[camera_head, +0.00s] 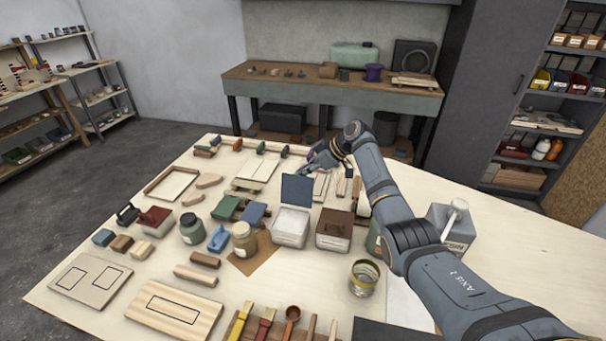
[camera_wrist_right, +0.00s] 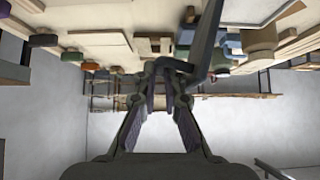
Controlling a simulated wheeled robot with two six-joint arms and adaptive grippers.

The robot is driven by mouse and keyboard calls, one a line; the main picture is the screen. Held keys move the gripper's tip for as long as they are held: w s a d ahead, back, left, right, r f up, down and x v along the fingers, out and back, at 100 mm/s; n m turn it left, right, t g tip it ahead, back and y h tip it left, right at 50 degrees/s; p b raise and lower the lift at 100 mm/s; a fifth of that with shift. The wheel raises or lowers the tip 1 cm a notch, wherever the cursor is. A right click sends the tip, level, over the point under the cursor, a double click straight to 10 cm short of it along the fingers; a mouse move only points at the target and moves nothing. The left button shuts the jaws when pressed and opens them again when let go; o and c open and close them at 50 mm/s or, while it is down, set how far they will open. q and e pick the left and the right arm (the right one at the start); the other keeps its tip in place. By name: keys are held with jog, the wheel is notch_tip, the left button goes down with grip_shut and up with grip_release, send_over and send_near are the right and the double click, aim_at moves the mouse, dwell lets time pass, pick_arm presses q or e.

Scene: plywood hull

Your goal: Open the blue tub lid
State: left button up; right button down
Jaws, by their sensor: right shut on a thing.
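The blue lid (camera_head: 297,190) stands upright at the back edge of a pale tub (camera_head: 290,238), and the tub's top is uncovered. My right gripper (camera_head: 305,170) is at the lid's upper edge, on its far side, and is shut on it. In the right wrist view the fingers (camera_wrist_right: 163,72) come together at the dark slanted lid (camera_wrist_right: 207,35), seen nearly edge-on. The exact contact is hard to make out. My left gripper is not in view.
A tub with a brown lid (camera_head: 334,224) stands close to the right of the open tub. A jar (camera_head: 244,239) and blue block (camera_head: 253,213) are on its left. An open tin (camera_head: 364,279) stands in front. The table (camera_head: 520,260) is clear at the far right.

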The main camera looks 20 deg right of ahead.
jog(key=shift+w+d+r, duration=0.1)
jog(key=shift+w+r, duration=0.05)
jog(key=shift+w, duration=0.05)
dwell(0.3)
jog(key=c, duration=1.7)
grip_release()
jog(key=v, duration=1.2)
jog(key=shift+s, duration=0.1)
